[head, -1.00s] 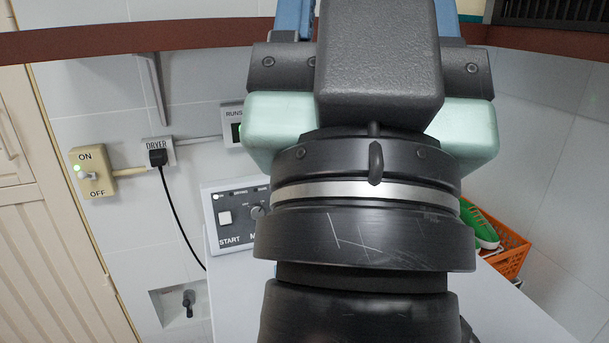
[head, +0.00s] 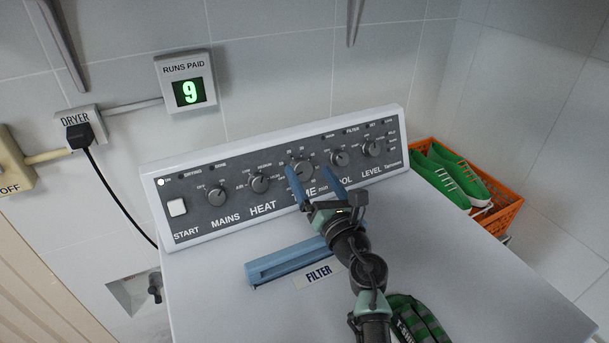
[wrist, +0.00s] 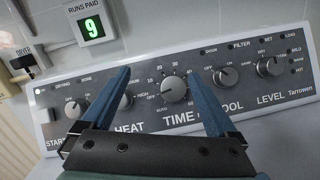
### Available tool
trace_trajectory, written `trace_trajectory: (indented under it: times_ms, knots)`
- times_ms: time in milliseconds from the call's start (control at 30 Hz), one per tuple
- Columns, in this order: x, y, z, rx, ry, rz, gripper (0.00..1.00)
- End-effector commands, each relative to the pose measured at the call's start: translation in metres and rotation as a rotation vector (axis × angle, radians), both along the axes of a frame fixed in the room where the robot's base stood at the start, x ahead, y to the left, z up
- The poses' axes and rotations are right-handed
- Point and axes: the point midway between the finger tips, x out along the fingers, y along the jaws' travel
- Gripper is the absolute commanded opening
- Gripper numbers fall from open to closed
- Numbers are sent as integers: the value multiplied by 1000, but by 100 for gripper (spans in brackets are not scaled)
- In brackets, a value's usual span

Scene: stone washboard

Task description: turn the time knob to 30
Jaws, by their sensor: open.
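The time knob (wrist: 174,89) is a grey round dial on the dryer's dark control panel, above the word TIME. Numbers ring it, with 30 near its top and AUTO at its lower left. I cannot tell for sure where its pointer stands. In the head view the time knob (head: 301,171) is partly hidden by my gripper. My gripper (head: 312,179) is open, with its two blue fingers spread in front of the panel. In the wrist view the fingers of my gripper (wrist: 159,74) stand left and right of the knob, with nothing between them that is visibly held.
Neighbouring knobs are the heat knob (head: 260,183) and the cool knob (head: 340,158). A blue filter handle (head: 272,268) lies on the white dryer top (head: 480,290). The runs paid display (head: 187,92) reads 9. An orange crate (head: 507,213) with green shoes stands at right.

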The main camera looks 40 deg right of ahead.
Motion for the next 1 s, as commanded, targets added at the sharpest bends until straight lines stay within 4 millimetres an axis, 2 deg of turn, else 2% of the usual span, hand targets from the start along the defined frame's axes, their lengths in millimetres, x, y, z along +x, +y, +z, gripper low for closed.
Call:
trace_trajectory:
  times_ms: [33, 100, 200, 333, 700, 1000]
  knots:
    - [-5, -6, -21, -29, 59, -5, 94]
    - [-9, -10, -38, -60, 114, -5, 94]
    - [-10, -13, -50, -80, 149, -4, 94]
    - [2, -17, -53, -85, 154, -2, 94]
    - [48, -32, -54, -83, 152, -3, 94]
    - [59, -36, -50, -80, 150, -4, 94]
